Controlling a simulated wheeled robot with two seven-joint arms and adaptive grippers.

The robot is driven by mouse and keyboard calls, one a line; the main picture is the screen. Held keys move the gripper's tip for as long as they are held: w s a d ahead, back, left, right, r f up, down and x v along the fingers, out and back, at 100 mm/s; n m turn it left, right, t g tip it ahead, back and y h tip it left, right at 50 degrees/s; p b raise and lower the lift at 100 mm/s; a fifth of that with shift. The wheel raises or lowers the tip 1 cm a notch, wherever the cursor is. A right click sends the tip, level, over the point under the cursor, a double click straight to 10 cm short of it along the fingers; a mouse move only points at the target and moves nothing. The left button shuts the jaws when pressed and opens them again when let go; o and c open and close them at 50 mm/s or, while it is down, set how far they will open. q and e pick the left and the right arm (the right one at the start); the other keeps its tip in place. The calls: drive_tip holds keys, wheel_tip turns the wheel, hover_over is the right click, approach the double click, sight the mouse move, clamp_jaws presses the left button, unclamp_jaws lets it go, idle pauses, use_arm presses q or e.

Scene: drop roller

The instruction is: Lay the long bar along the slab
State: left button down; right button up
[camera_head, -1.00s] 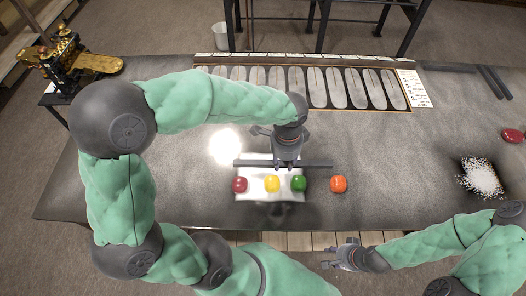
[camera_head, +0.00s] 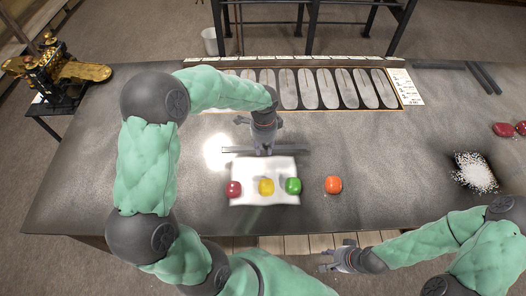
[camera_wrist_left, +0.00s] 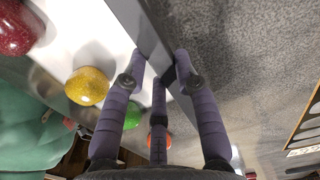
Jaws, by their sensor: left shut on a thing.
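The long bar (camera_head: 292,150) is dark grey and runs left to right just behind the white slab (camera_head: 265,198), roughly parallel to its far edge. My left gripper (camera_head: 263,151) is shut on the bar near its middle, pointing down from above. In the left wrist view the bar (camera_wrist_left: 141,28) passes between the fingers, beside the white slab (camera_wrist_left: 85,35). I cannot tell whether the bar touches the table. A red piece (camera_head: 234,189), a yellow piece (camera_head: 266,187) and a green piece (camera_head: 293,186) sit on the slab. My right gripper (camera_head: 328,261) is low at the front, its jaws unclear.
An orange piece (camera_head: 333,185) lies on the table right of the slab. A tray with oval moulds (camera_head: 316,90) lies behind. White granules (camera_head: 474,172), red pieces (camera_head: 503,129) and dark bars (camera_head: 484,78) lie right. A brass roller machine (camera_head: 52,75) stands far left.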

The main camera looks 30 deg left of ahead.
sight(263, 147)
use_arm(q)
drive_tip(key=shift+w+a+f, duration=0.25)
drive_tip(key=shift+a+f, duration=0.05)
drive_tip(key=shift+f, duration=0.1)
drive_tip(key=shift+w+f+b, duration=0.1)
drive_tip(key=shift+f+b, duration=0.25)
drive_tip(key=shift+f, duration=1.15)
drive_tip(key=shift+f, duration=0.15)
drive_tip(key=c, duration=0.9)
unclamp_jaws()
drive_tip(key=shift+c, duration=0.2)
wheel_tip(263, 147, up, 12)
drive_tip(key=shift+r+p, duration=0.1)
drive_tip(key=shift+p, duration=0.8)
drive_tip(key=shift+s, duration=0.2)
